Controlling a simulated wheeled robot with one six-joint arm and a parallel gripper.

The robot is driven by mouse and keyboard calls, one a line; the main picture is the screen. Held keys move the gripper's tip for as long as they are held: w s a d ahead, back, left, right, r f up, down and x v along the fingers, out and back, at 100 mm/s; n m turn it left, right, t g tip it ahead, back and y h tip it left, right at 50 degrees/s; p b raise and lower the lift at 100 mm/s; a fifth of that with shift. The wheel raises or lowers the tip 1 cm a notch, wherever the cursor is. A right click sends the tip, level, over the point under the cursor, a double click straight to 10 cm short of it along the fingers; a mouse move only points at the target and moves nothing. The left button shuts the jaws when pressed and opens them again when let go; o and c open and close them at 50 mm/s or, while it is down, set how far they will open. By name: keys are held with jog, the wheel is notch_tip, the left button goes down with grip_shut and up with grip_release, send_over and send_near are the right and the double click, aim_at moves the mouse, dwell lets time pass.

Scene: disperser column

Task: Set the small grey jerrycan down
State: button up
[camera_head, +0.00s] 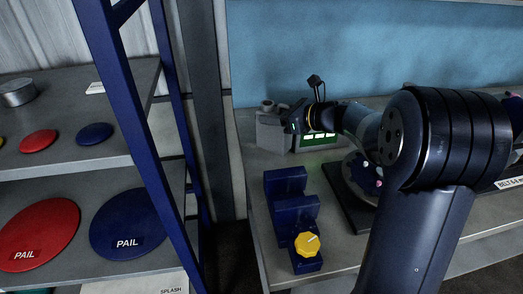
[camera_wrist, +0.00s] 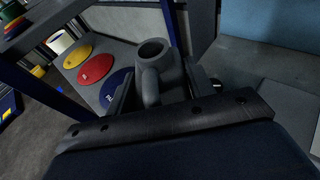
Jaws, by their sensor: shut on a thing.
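The jerrycan looks roughly upright. I cannot tell whether its base touches the bench.
The grey bench (camera_head: 238,160) holds a blue stepped block (camera_head: 287,188) with a yellow knob (camera_head: 307,243). A box with a green-lit front (camera_head: 318,141) is close to the jerrycan. A blue-posted shelf (camera_head: 125,75) with red and blue lids stands left, across a gap.

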aim_at(276, 136)
notch_tip(276, 136, down, 8)
jog(key=shift+d+r, duration=0.1)
jog(key=shift+r, duration=0.15)
jog(key=shift+f, duration=0.15)
jog(key=o, duration=1.4)
jog(key=shift+d+r, duration=0.15)
jog(key=shift+r, duration=0.1)
jog(key=b+v, duration=0.1)
jog(key=v, duration=1)
jog(key=shift+s+d+r, duration=0.15)
jog(key=shift+s+d, duration=0.05)
jog(key=shift+s, duration=0.05)
